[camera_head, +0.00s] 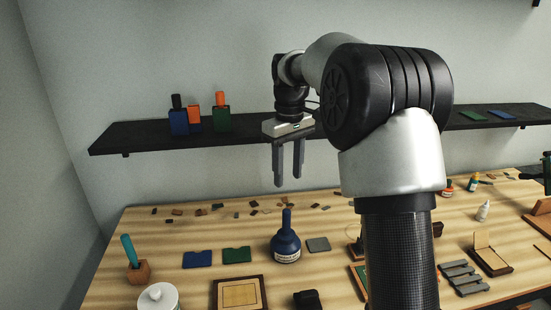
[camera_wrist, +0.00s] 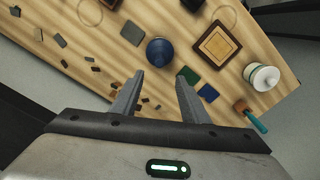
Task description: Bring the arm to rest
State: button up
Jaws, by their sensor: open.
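My gripper (camera_head: 288,165) hangs from my raised arm in the head view, fingers pointing down, above the back part of the wooden table (camera_head: 150,225). The fingers are apart with nothing between them. In the wrist view my gripper (camera_wrist: 158,85) is also open and empty, with the table surface well beyond its fingertips. A blue bottle with a long neck (camera_head: 286,245) stands on the table below and in front of it; it shows from above in the wrist view (camera_wrist: 159,51). My arm hides part of the table's right half.
A dark wall shelf (camera_head: 135,138) behind my gripper holds blue, green and orange bottles at its left. The air around my gripper is clear.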

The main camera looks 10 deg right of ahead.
jog(key=s+r+m+t+p, duration=0.1)
jog(key=s+r, duration=0.4)
jog(key=s, duration=0.2)
jog(key=s+r+m+t, duration=0.2)
jog(key=s+r, duration=0.2)
jog(key=s, duration=0.3)
jog(key=s+f+m+t, duration=0.1)
jog(key=s, duration=0.7)
jog(key=s+f+m+t, duration=0.1)
jog(key=s+f+m, duration=0.1)
jog(key=s, duration=0.6)
jog(key=shift+s+f+t+p, duration=0.3)
jog(key=shift+s+p, duration=0.05)
jog(key=shift+p, duration=0.1)
